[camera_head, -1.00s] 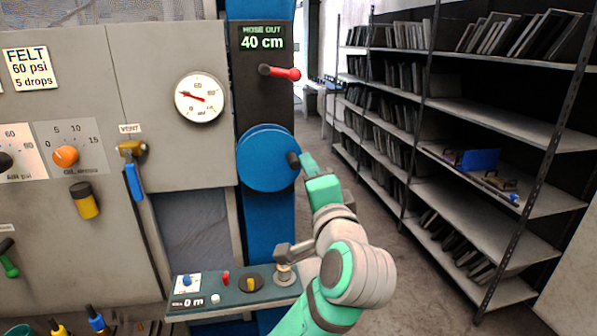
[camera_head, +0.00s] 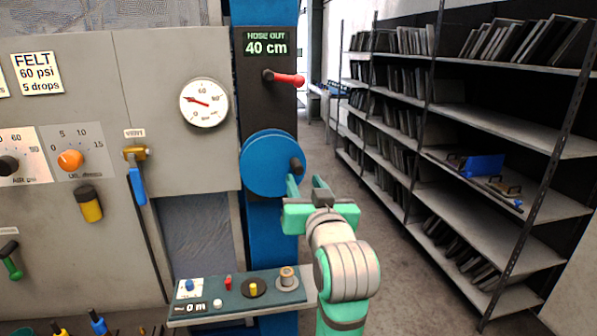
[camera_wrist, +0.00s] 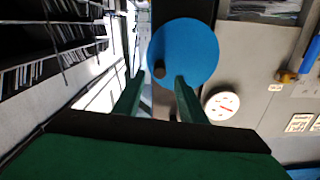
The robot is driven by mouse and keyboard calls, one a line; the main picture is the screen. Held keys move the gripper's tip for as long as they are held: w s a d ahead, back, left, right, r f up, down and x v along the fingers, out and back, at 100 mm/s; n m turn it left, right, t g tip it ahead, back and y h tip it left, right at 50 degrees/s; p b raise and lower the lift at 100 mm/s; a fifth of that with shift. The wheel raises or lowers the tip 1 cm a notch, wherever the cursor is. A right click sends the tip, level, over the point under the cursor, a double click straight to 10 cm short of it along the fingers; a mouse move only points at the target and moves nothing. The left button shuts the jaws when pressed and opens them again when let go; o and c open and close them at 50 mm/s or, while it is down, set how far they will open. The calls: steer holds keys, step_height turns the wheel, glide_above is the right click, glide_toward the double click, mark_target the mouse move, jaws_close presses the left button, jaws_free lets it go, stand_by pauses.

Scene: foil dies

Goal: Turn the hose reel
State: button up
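The hose reel (camera_head: 262,163) is a blue disc on a blue column, with a dark crank knob (camera_head: 297,165) at its right edge. A display (camera_head: 265,44) above reads HOSE OUT 40 cm. My gripper (camera_head: 306,182) is open and empty, just below and right of the knob, its fingers pointing up toward the reel. In the wrist view the reel (camera_wrist: 190,50) lies ahead, and the knob (camera_wrist: 160,70) appears between the tips of my open gripper (camera_wrist: 156,82). Whether a finger touches the knob I cannot tell.
A red-handled lever (camera_head: 285,78) sticks out above the reel. A small control panel (camera_head: 237,291) with knobs juts out below. A gauge (camera_head: 204,102) and blue-handled vent valve (camera_head: 136,180) are on the grey panel. Shelves (camera_head: 480,120) stand right, across open floor.

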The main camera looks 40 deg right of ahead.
mark_target(299, 172)
steer(key=x, duration=0.7)
jaws_close()
